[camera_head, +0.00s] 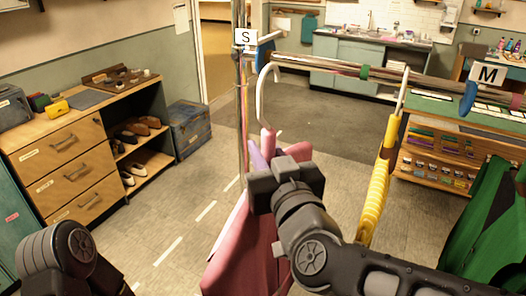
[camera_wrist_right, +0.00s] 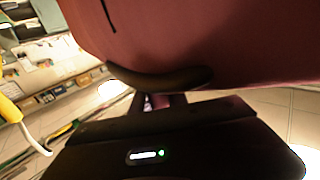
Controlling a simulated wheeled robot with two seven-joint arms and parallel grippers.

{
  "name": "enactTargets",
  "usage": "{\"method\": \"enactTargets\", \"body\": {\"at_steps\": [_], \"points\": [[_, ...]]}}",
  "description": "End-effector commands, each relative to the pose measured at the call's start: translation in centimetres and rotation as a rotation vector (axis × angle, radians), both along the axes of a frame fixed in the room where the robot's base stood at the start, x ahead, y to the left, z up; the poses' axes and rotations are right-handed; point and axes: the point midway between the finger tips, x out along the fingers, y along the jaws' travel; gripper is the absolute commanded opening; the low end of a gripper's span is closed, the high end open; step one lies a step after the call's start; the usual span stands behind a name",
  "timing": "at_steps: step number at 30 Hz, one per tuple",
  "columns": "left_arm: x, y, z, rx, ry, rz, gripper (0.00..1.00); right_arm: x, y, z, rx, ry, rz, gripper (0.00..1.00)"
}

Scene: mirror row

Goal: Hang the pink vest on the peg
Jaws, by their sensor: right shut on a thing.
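The pink vest (camera_head: 240,250) hangs from a hanger with a pale hook (camera_head: 262,92) in the head view. The hook's top is close to the left end of the metal rail (camera_head: 325,65); I cannot tell whether it touches. My right gripper (camera_head: 272,172) is shut at the vest's upper part, its fingers mostly hidden. In the right wrist view the vest (camera_wrist_right: 210,40) fills the top, close above the gripper (camera_wrist_right: 160,102). My left gripper is out of view.
A yellow hanger (camera_head: 376,200) hangs from the rail right of the vest. A green garment (camera_head: 490,215) hangs at far right. The S sign (camera_head: 245,37) and M sign (camera_head: 487,75) mark the rail. A wooden drawer unit (camera_head: 70,165) stands left; the floor between is clear.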

Motion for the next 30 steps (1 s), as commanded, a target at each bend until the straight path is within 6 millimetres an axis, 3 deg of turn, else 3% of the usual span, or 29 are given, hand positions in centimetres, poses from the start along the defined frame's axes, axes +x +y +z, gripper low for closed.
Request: {"method": "enactTargets", "body": {"at_steps": [30], "points": [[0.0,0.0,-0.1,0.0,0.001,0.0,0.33,7.2,-4.6,0.1,-0.001,-0.002,-0.001,0.0]]}}
